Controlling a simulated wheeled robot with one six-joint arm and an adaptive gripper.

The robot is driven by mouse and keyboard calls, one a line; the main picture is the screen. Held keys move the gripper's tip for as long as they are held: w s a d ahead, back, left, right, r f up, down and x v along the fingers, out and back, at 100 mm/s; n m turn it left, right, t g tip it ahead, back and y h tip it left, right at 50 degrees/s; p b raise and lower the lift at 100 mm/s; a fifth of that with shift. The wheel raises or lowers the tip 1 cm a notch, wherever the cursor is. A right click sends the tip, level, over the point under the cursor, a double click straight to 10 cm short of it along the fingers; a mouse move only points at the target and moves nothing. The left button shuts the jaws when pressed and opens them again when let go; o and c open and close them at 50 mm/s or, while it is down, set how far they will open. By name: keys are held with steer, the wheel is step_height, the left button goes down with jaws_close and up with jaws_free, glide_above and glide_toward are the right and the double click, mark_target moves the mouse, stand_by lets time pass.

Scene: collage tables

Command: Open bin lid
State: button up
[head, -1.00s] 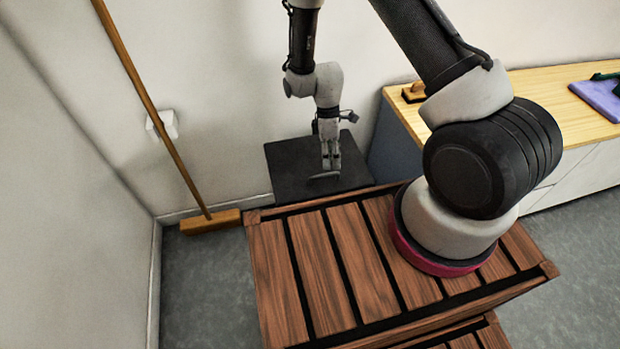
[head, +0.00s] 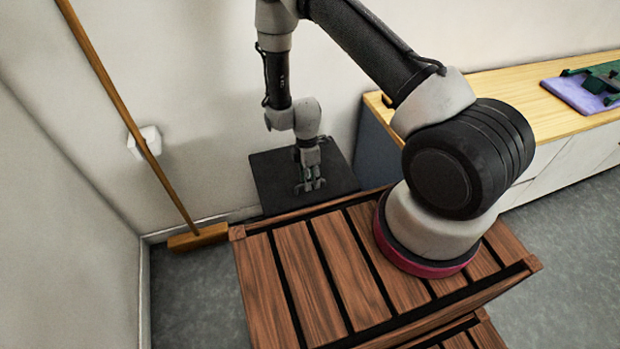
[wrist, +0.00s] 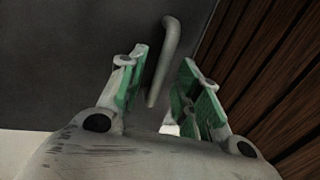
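The bin's flat black lid (head: 268,187) lies level and closed against the wall, beyond the wooden slatted surface. A thin grey bar handle (wrist: 170,48) is on the lid in the wrist view. My gripper (head: 311,184) is low over the lid, pointing down. In the wrist view my gripper (wrist: 164,66) is open. Its green-padded fingers stand on both sides of the near end of the handle, with gaps visible. I cannot tell whether either finger touches it. The bin's body is hidden below the lid.
The wooden slatted surface (head: 307,262) fills the foreground close to the bin, with my arm above it. A broom (head: 150,155) leans on the wall at left. A cabinet with a wooden top (head: 512,97) is at right. Grey floor (head: 190,295) is free at left.

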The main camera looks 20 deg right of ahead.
jaws_close()
steer(key=w+r+g, duration=0.3)
steer(key=w+r, duration=0.9)
steer(key=r, duration=0.3)
steer(key=shift+w+r, duration=0.15)
steer(key=shift+w, duration=0.2)
steer(key=shift+d, duration=0.1)
